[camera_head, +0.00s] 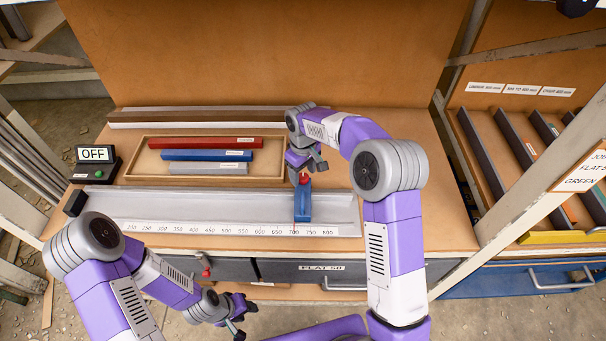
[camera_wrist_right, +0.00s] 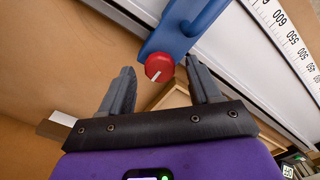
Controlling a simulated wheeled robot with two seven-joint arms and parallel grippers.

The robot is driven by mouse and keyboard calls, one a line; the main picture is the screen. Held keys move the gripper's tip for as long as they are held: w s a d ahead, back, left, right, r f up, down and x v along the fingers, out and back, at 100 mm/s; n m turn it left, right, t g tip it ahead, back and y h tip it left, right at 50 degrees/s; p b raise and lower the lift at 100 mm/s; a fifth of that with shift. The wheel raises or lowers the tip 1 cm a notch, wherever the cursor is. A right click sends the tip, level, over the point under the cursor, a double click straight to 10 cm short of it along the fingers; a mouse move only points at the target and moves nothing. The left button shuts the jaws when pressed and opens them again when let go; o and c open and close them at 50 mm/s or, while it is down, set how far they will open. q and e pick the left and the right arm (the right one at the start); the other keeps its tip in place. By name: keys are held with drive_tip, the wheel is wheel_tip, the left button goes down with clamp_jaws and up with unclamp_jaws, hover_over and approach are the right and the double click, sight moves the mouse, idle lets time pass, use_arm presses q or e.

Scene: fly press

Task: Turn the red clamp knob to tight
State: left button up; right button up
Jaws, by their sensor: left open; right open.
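The red clamp knob (camera_head: 305,180) sits on top of a blue stop block (camera_head: 302,206) on the grey rail, near the 700 mark. In the right wrist view the red knob (camera_wrist_right: 159,67) shows a white pointer line and lies just beyond and between the fingertips, with the blue block (camera_wrist_right: 180,30) behind it. My right gripper (camera_head: 305,164) is above the knob, open and empty; its two fingers (camera_wrist_right: 160,72) are spread, with no contact visible. My left gripper (camera_head: 240,318) is open and empty, low in front of the bench edge, away from the knob.
The grey rail (camera_head: 150,199) with a number scale runs along the bench front. A wooden tray (camera_head: 276,170) behind it holds red, blue and grey bars. A box reading OFF (camera_head: 95,153) stands at left. A divided rack (camera_head: 485,172) is at right.

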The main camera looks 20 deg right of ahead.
drive_tip(key=shift+f, duration=0.4)
drive_tip(key=c, duration=1.1)
drive_tip(key=shift+o, duration=0.2)
